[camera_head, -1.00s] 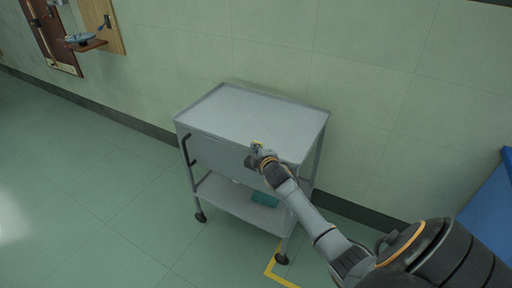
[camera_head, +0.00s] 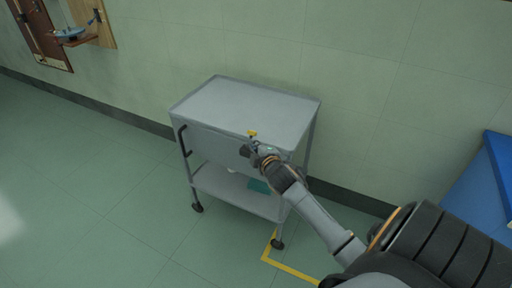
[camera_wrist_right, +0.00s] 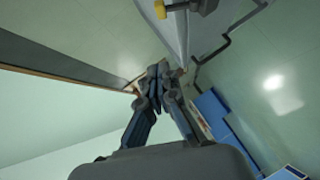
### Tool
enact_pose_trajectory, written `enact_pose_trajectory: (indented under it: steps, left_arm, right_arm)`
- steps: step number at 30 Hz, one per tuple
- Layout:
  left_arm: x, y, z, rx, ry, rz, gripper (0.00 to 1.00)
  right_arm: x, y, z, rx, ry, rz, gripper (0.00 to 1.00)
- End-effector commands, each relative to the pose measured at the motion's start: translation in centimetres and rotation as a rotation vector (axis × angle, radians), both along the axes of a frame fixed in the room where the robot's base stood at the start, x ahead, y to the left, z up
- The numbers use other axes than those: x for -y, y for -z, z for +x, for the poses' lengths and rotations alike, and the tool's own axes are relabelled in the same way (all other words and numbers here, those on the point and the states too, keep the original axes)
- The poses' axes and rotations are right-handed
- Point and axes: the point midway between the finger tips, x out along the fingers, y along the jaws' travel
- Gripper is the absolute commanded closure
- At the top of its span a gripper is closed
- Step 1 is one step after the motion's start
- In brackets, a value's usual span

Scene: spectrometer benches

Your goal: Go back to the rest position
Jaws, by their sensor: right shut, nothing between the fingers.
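My right gripper (camera_head: 246,150) is in front of the front edge of a grey trolley (camera_head: 222,104) in the head view. In the right wrist view its fingers (camera_wrist_right: 158,70) are closed together with nothing between them. A small yellow thing (camera_head: 252,133) shows at the trolley's front edge, just above the gripper. It also shows in the right wrist view (camera_wrist_right: 160,9), apart from the fingertips. My left gripper is in neither view.
Yellow tape (camera_head: 290,270) marks the floor in front. A blue surface (camera_head: 480,185) stands at the right. A wall shelf (camera_head: 72,38) hangs at the far left. The floor at left is clear.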

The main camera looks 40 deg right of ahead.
Motion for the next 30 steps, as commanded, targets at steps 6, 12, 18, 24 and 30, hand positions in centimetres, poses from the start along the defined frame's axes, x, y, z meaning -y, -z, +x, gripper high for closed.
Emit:
enact_pose_trajectory:
  steps: [6,12,18,24,30]
  left_arm:
    - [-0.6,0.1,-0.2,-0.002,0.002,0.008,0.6]
    - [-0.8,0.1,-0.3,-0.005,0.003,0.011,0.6]
    - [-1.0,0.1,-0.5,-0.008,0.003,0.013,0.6]
    - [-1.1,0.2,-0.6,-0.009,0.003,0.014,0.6]
    - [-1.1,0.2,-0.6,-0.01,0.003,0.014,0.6]
  right_arm:
    - [-0.3,-0.5,-1.3,0.0,0.001,-0.001,1.0]
    - [-0.4,-0.6,-1.3,-0.001,0.001,-0.001,1.0]
    - [-0.4,-0.5,-1.3,-0.001,0.001,-0.001,1.0]
    - [-0.4,-0.4,-1.3,-0.002,0.001,0.001,1.0]
    - [-1.1,5.8,-2.4,-0.082,0.015,0.095,1.0]
